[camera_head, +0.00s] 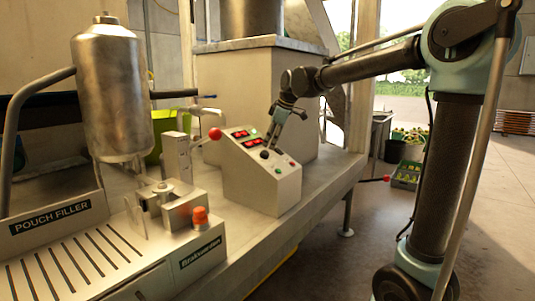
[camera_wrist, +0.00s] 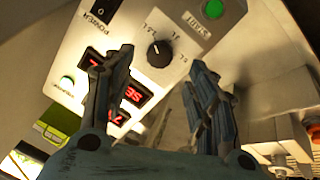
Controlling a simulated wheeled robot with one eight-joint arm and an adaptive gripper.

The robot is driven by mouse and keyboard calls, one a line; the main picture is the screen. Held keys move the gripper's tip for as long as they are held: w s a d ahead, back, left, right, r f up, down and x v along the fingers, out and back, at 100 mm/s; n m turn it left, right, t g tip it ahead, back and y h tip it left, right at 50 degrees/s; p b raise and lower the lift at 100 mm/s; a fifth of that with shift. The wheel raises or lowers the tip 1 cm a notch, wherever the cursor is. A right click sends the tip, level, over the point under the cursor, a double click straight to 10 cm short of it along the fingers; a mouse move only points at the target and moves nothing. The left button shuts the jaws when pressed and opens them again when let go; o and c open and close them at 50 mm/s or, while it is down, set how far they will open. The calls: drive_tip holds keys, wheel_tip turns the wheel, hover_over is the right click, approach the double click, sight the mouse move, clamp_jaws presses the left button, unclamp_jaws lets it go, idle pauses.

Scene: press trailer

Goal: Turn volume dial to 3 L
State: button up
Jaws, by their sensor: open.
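The volume dial (camera_wrist: 159,54) is a round black knob on the cream face of the control box (camera_head: 268,185). In the wrist view it lies beyond and between my open fingers, with volume labels around it that appear upside down. A small pale mark shows near its upper edge; which label it points to is too small to tell. In the head view the dial (camera_head: 264,154) shows just below my gripper (camera_head: 271,140). My gripper also shows in the wrist view (camera_wrist: 160,68), with its two fingers apart and nothing held between them.
Red displays (camera_wrist: 131,93), a green button (camera_wrist: 213,9) and a power switch (camera_wrist: 103,10) surround the dial. A red-knobbed lever (camera_head: 215,134) stands left of the box. The pouch filler (camera_head: 110,95) is at the left of the bench.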

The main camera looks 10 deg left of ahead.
sight(266, 153)
drive_tip(key=x, duration=0.6)
drive_tip(key=shift+a+f, duration=0.1)
drive_tip(key=shift+f, duration=0.25)
drive_tip(key=c, duration=1)
